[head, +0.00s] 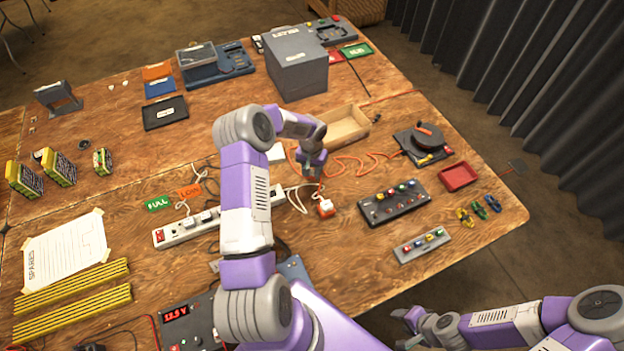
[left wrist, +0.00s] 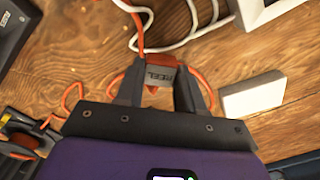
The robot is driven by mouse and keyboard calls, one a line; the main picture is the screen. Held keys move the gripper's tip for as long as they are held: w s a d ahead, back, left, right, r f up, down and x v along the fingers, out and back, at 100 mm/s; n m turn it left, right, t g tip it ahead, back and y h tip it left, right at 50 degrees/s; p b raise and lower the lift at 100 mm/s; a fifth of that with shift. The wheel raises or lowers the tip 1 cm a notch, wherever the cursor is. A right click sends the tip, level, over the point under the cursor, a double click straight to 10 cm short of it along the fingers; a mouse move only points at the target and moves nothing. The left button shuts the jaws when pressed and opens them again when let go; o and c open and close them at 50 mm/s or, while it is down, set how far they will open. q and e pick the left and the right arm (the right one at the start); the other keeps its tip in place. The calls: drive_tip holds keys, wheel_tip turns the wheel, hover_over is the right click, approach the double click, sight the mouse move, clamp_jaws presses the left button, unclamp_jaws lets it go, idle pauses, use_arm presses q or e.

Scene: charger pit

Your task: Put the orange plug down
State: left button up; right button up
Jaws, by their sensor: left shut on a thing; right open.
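The orange plug (left wrist: 164,76), labelled REEL, is between the two fingers of my left gripper (left wrist: 158,84) in the left wrist view. The gripper is shut on it, and an orange cord runs from the plug. In the head view my left gripper (head: 314,163) is over the middle of the wooden table (head: 345,275), near the open wooden box; its fingers mostly hide the plug there. I cannot tell whether the plug touches the table. My right gripper (head: 405,316) is open and empty, low at the table's front edge.
A white power strip (head: 180,230) with plugs lies left of my left arm. A white-and-orange block (head: 326,207) is close in front of the left gripper. The wooden box (head: 347,127), cable reel (head: 418,142) and black switch panel (head: 395,202) stand around it.

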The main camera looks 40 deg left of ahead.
sight(312, 179)
use_arm(q)
drive_tip(key=shift+f, duration=2.55)
drive_tip(key=shift+f+b, duration=0.2)
drive_tip(key=shift+b, duration=0.15)
drive_tip(key=o, duration=1.1)
drive_tip(key=shift+r, duration=0.1)
wheel_tip(312, 179, up, 12)
drive_tip(key=shift+r+p, duration=0.1)
drive_tip(key=shift+p, duration=0.4)
